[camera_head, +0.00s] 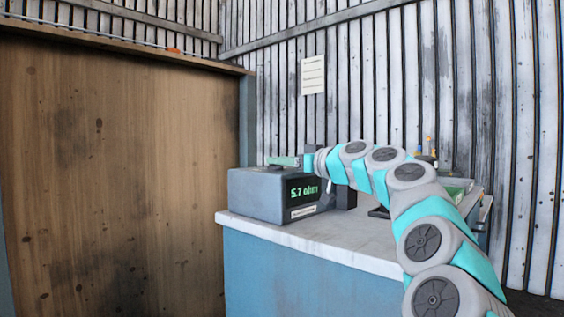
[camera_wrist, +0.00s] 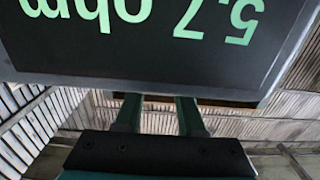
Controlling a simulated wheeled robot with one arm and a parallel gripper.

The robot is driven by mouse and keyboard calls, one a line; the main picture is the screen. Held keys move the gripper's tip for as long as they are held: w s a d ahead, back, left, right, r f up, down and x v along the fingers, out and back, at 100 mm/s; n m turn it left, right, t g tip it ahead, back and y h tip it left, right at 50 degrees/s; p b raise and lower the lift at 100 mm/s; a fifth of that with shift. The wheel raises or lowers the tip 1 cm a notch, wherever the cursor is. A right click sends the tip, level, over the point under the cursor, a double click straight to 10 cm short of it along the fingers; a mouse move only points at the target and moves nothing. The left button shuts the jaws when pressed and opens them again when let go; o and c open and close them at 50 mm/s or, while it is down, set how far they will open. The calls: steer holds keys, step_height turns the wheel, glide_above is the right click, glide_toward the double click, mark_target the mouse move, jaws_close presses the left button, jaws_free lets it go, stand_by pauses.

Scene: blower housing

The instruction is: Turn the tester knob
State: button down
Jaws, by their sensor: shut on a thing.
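The tester (camera_head: 262,192) is a dark grey box on the near left part of the bench top. Its green display reads 5.7 ohm. In the wrist view the tester (camera_wrist: 150,55) is upside down and fills the upper part. My gripper (camera_head: 277,161) reaches in level from the right, just above the tester's top. It is shut on the tester knob (camera_head: 275,167), a small dark shape on the top that shows only in part. In the wrist view my two teal fingers stand apart, and their tips and the knob are hidden behind the tester's edge.
The bench (camera_head: 330,242) has a pale top and blue front, clear in front of the tester. Dark upright fixtures stand right behind the tester. A green bin (camera_head: 458,184) and small bottles (camera_head: 429,145) are farther right. A large brown panel (camera_head: 120,170) stands at left.

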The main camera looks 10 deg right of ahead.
steer(key=shift+a+f+m+h+b, duration=0.1)
steer(key=shift+f+m+h+b, duration=0.05)
steer(key=shift+m+h+b, duration=0.2)
steer(key=shift+s+a+f+m+t+h+b, duration=0.15)
steer(key=shift+m+t+h+b, duration=0.3)
steer(key=shift+t+h, duration=0.25)
steer(key=m+h, duration=0.1)
steer(key=h, duration=0.1)
steer(key=shift+a+r+m+t+h+p, duration=0.15)
steer(key=shift+r+m+t+h+p, duration=0.15)
steer(key=shift+m+t+h, duration=0.1)
steer(key=m+t+h+p, duration=0.1)
steer(key=m+h+p, duration=0.1)
steer(key=h+p, duration=0.1)
steer(key=shift+a+r, duration=0.1)
steer(key=shift+r, duration=0.05)
steer(key=m+h+p, duration=0.2)
steer(key=h+p, duration=0.1)
steer(key=p, duration=0.2)
steer(key=shift+a, duration=0.2)
steer(key=shift+a+m+h+p, duration=0.2)
steer(key=shift+m+h+p, duration=0.7)
steer(key=shift+h+p, duration=0.65)
steer(key=c, duration=0.5)
jaws_free()
steer(key=shift+s, duration=0.1)
